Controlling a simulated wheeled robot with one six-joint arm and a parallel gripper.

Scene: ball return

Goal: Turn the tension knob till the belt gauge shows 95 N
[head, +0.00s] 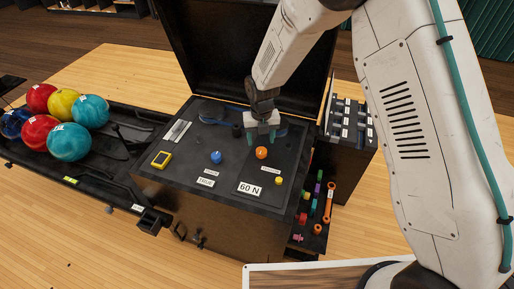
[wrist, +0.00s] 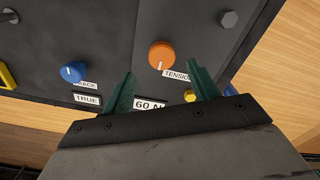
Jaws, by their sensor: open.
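The orange tension knob (head: 261,153) stands on the dark top panel of the machine. In the wrist view the knob (wrist: 162,55) has a pale mark on its lower edge and a "TENSION" label (wrist: 176,75) beside it. The belt gauge (head: 249,188) reads 60 N; in the wrist view the gauge (wrist: 149,104) is partly hidden by my gripper. My gripper (head: 262,136) is above the panel, just behind the knob in the head view. Its green fingers are open and empty, and in the wrist view the knob shows beyond and between the fingertips (wrist: 162,78).
A blue knob (head: 215,157) with a "TRUE" label (wrist: 87,99) sits left of the orange one. A small yellow button (head: 278,181) and a yellow-framed device (head: 161,159) are also on the panel. The raised black lid (head: 205,50) stands behind. Several bowling balls (head: 69,142) lie on the left rack.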

